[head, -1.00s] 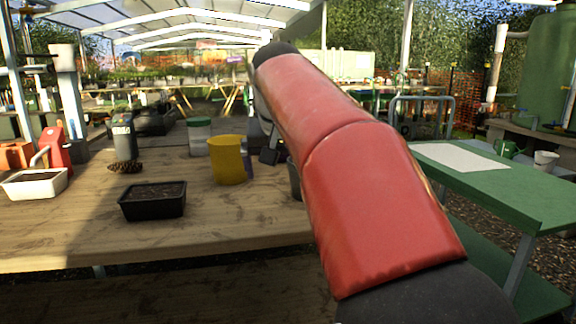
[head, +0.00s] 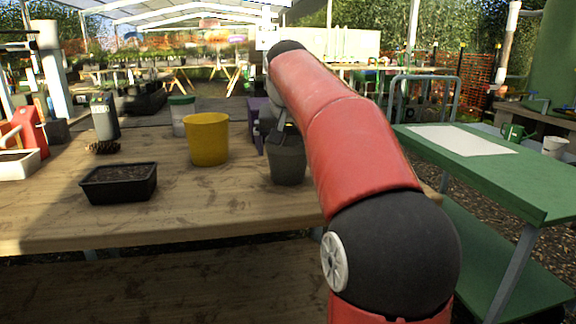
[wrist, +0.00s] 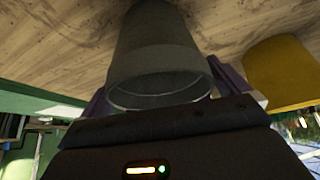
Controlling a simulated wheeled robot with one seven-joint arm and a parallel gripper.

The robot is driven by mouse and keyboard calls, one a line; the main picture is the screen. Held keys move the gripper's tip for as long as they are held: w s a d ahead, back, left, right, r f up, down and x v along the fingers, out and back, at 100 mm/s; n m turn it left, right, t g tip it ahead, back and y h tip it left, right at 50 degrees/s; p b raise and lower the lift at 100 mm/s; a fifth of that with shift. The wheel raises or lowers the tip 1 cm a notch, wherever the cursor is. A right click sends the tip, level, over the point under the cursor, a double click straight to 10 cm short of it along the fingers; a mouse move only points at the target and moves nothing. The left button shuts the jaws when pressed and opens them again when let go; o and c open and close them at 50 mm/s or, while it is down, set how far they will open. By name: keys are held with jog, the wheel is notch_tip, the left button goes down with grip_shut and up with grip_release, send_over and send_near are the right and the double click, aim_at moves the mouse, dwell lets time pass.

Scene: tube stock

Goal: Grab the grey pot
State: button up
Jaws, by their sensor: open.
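The grey pot (head: 287,166) stands upright on the wooden table, just left of my red arm in the head view. My gripper (head: 278,132) is open at the pot's rim. I cannot tell whether the jaws touch the pot.
A black soil tray (head: 118,184) lies nearer the front left. A green bench (head: 490,180) stands to the right. The front of the table is mostly clear.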

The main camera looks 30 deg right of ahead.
jog(key=shift+f, duration=0.1)
jog(key=shift+c, duration=0.4)
jog(key=c, duration=0.7)
